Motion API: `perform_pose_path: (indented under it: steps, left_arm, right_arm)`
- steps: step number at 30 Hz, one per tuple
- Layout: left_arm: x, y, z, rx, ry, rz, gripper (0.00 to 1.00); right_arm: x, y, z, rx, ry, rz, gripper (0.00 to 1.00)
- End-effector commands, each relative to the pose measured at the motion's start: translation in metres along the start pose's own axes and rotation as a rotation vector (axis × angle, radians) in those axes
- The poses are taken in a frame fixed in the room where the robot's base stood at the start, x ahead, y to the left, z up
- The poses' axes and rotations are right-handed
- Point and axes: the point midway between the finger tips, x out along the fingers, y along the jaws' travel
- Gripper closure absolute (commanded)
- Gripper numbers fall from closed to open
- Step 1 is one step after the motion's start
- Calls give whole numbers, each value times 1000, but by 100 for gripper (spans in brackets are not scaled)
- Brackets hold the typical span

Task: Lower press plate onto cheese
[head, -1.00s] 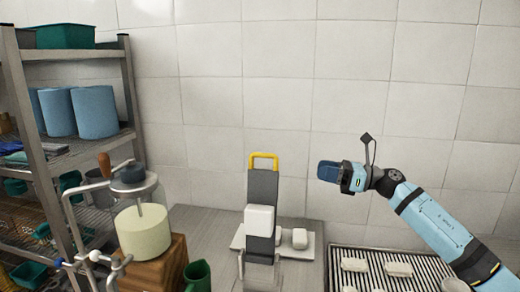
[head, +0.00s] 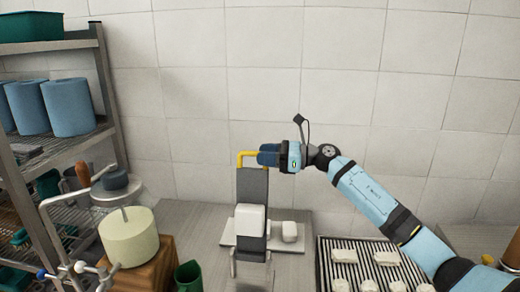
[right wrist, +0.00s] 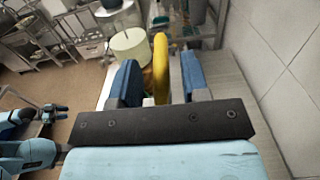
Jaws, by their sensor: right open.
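The press stands on the counter with a tall dark grey lever (head: 252,190) topped by a yellow handle (head: 241,157). A white block (head: 251,221) sits at the front of the lever, over a white base plate (head: 231,240). A small white cheese (head: 290,231) lies on the right part of the base. My right gripper (head: 264,155) is at the yellow handle. In the right wrist view its two blue fingers are open, with the yellow handle (right wrist: 161,68) between them and gaps on both sides. My left gripper (right wrist: 58,108) shows only in the right wrist view, far left, away from the press.
A ribbed tray (head: 327,262) with several white pieces lies right of the press. A cream cylinder (head: 130,238) on a wooden block and a green mug (head: 188,275) stand to the left. A metal shelf (head: 75,130) with blue containers is at far left.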

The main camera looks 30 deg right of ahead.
Motion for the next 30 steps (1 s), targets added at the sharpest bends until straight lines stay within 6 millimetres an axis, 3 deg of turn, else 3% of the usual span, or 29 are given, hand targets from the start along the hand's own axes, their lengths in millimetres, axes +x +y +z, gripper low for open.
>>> perform_pose_path:
  steps: [6,14,20,30]
  left_arm:
    - [-3,0,-5,0,1,-1,57]
    - [-3,-1,-3,0,-2,-2,57]
    - [-3,-1,-1,0,-6,-2,57]
    - [-1,-1,2,0,-4,-2,57]
  right_arm:
    - [16,0,0,0,0,0,58]
    - [18,0,0,0,0,-1,58]
    - [17,0,0,0,0,-1,99]
    - [17,0,0,-14,-1,-2,100]
